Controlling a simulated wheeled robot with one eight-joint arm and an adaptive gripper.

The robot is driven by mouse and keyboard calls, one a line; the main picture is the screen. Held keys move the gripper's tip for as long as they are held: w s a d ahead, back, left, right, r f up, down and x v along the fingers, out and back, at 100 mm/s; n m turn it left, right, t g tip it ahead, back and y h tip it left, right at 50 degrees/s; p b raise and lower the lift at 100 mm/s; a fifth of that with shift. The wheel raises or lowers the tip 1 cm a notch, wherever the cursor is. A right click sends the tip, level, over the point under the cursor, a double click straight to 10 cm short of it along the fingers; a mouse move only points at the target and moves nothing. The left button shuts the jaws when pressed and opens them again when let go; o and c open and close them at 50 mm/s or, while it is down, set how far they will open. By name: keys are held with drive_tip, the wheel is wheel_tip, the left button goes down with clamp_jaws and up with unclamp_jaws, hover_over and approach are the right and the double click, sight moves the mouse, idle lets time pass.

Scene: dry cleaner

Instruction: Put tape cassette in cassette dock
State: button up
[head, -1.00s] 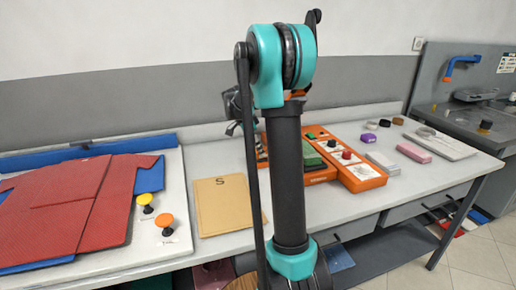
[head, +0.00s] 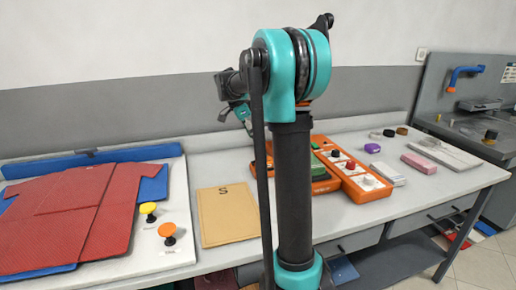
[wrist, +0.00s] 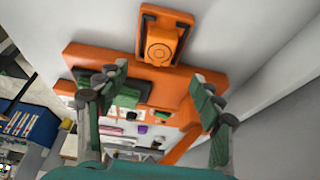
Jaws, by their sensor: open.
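An orange device (head: 374,193) stands on the white table, partly hidden by my arm in the head view. It bears a green block (head: 320,171) and white panels with red and white knobs. In the wrist view the orange device (wrist: 85,55) lies beyond my fingers. At its far edge is an orange piece with a round mark (wrist: 163,42) in a dark frame. I cannot tell for sure which parts are the tape cassette and the cassette dock. My gripper (wrist: 157,92) is open, with nothing between its fingertips, and appears apart from the device.
A brown envelope marked S (head: 226,214) and a red garment (head: 70,215) lie left of my arm, with yellow (head: 148,209) and orange (head: 167,231) knobs. A pink block (head: 419,163), a purple piece (head: 372,148) and pale blocks (head: 387,175) lie right of the device.

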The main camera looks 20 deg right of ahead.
drive_tip(key=shift+v, duration=1.25)
drive_tip(key=shift+c, duration=0.2)
idle(1.0)
